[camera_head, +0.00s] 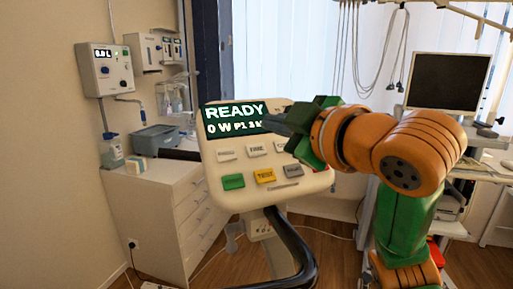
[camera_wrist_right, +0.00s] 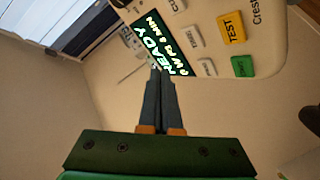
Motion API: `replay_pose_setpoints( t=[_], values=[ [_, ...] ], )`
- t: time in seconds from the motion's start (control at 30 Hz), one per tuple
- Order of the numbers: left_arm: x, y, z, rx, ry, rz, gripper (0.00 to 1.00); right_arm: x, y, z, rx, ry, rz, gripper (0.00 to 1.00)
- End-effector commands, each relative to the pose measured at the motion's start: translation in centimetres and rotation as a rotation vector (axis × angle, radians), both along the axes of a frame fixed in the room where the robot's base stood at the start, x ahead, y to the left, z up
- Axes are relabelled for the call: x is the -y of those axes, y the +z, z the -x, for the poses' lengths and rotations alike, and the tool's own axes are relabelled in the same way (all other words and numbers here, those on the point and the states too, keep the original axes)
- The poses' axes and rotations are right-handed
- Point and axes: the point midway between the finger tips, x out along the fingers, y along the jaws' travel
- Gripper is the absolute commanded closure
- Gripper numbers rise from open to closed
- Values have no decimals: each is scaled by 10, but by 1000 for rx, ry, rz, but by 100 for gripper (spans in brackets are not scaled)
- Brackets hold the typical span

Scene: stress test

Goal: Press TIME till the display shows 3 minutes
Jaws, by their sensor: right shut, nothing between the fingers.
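The cream device panel (camera_head: 215,200) faces me with a dark display (camera_head: 205,128) at its upper left. The lit text reads READY above "0 W P1" and a digit that looks like 3; the line's end is hidden in the head view. A pale key (camera_head: 257,150) in the middle of the upper row seems to read TIME; it also shows in the right wrist view (camera_wrist_right: 195,35). My right gripper (camera_head: 268,122) is shut and empty, its tips in front of the display's right part. Contact cannot be told. In the right wrist view the fingertips (camera_wrist_right: 156,72) overlap the display's edge. My left gripper is not in view.
Green (camera_head: 233,181), yellow TEST (camera_head: 265,175) and grey (camera_head: 292,171) keys sit below. Another pale key (camera_head: 226,155) is left of the middle one. A drawer cabinet (camera_head: 165,205) stands left, a monitor (camera_head: 450,82) at right. A dark tube (camera_head: 290,240) hangs below the panel.

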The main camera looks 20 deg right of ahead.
Motion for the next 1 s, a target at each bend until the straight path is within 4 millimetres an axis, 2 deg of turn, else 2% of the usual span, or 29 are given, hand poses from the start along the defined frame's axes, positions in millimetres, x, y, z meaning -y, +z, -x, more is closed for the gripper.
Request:
replay_pose_setpoints(
  t=[0.1, 0.5, 1.0],
  values=[
    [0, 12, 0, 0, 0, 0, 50, 1, 15, 8, 3, -1, 0, 100],
    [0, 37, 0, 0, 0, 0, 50, 4, 50, 35, 3, 0, -2, 100],
    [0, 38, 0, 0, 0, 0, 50, 5, 54, 41, 1, -1, 0, 100]
  ],
)
